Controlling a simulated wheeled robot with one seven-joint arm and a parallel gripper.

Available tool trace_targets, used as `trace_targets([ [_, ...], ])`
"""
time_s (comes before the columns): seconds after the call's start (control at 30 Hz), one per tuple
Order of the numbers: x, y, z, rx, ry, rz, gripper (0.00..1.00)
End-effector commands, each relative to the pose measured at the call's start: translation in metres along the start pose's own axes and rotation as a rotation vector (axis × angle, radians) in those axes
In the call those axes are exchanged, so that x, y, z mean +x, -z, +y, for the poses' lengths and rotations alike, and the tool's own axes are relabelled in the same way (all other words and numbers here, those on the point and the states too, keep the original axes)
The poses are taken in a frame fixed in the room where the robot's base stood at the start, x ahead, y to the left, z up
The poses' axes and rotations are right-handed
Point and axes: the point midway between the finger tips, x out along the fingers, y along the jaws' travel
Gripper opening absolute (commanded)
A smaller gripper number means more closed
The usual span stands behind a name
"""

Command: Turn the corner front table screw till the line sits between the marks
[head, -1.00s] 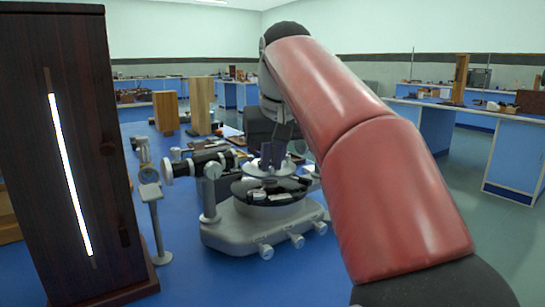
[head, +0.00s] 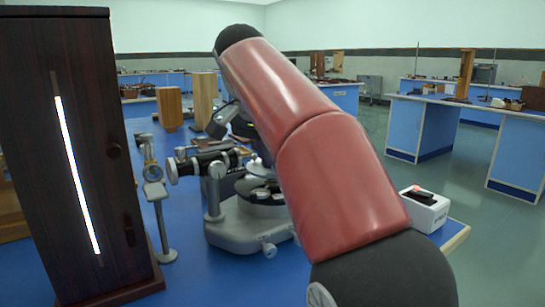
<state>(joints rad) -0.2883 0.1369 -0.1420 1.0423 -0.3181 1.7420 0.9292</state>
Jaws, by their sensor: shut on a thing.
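The spectrometer (head: 232,232) stands on the blue bench with its grey base, a dark round stage and a telescope-like tube (head: 205,162) pointing left. A light-coloured part of its small table (head: 259,170) shows beside my red arm, which crosses in front and hides the rest of it. I cannot make out the corner front table screw, nor any line between marks. One base knob (head: 269,250) shows at the front. A dark part of my arm's far end shows above the tube, but the gripper's fingers are hidden behind the arm.
A tall dark wooden box (head: 110,148) with a glowing vertical slit stands close at left. A small stand with a round head (head: 153,173) is beside it. A white box (head: 425,207) sits near the bench's right edge. Wooden blocks (head: 205,98) stand behind.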

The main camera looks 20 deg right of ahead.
Motion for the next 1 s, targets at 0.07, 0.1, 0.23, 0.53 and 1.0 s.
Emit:
trace_targets([
  [0.07,0.0002,0.0000,-0.0022,0.065,-0.027,0.001,0.00],
  [0.1,0.0001,0.0003,-0.0027,0.100,-0.041,0.002,0.00],
  [0.23,0.0003,0.0004,-0.0038,0.210,-0.088,0.001,0.00],
  [0.53,0.0002,0.0007,-0.0063,0.421,-0.173,0.002,0.00],
  [1.0,0.0003,0.0021,-0.0066,0.563,-0.231,0.002,0.00],
])
